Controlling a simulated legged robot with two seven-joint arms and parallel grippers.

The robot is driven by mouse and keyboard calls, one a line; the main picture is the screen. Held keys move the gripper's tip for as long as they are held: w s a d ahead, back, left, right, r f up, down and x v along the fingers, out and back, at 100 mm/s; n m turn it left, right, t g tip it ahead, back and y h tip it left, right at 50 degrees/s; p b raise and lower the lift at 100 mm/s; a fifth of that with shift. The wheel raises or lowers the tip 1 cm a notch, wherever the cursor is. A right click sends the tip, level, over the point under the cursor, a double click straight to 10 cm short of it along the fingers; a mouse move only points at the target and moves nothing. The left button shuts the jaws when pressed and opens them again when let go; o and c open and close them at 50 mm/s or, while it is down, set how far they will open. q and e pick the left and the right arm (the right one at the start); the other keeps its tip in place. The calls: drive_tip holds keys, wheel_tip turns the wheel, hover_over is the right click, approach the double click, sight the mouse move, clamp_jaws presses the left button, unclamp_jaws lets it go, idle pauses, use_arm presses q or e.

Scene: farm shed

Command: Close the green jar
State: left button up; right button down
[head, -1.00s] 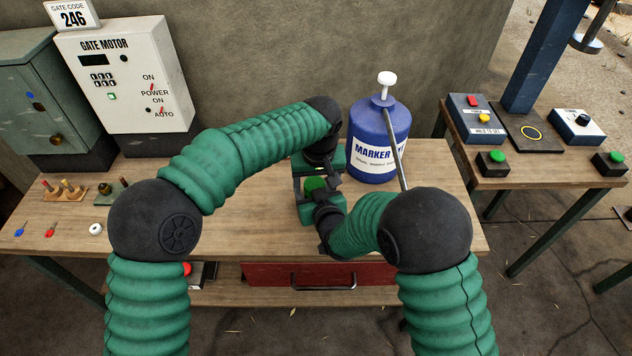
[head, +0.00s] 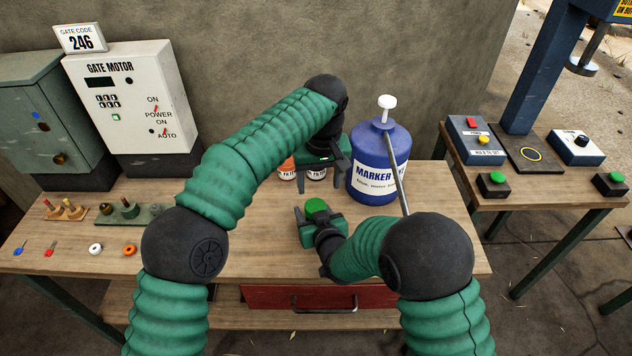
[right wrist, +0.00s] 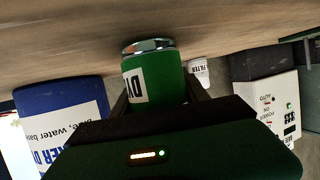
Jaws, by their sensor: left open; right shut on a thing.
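My right gripper (head: 322,220) is shut around the jar's sides. My left gripper (head: 322,168) is open, behind and above the jar and apart from it. No separate lid is clearly visible.
A large blue marker container (head: 378,160) with a white-topped pump stands close behind right. Small filter containers (head: 287,169) stand behind, partly hidden by my left gripper. A gate motor box (head: 130,100) is at the back left. The table's front middle is clear.

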sight(316, 204)
use_arm(q)
drive_tip(key=shift+w+r+n+g, duration=0.3)
drive_tip(key=shift+r+n+g, duration=0.15)
drive_tip(key=shift+n+g, duration=0.2)
drive_tip(key=shift+s+a+r+n+g, duration=0.35)
drive_tip(key=shift+s+n, duration=0.1)
drive_tip(key=shift+n, duration=0.1)
drive_tip(key=shift+f, duration=0.55)
wheel_tip(316, 204, down, 7)
drive_tip(key=shift+c, duration=0.2)
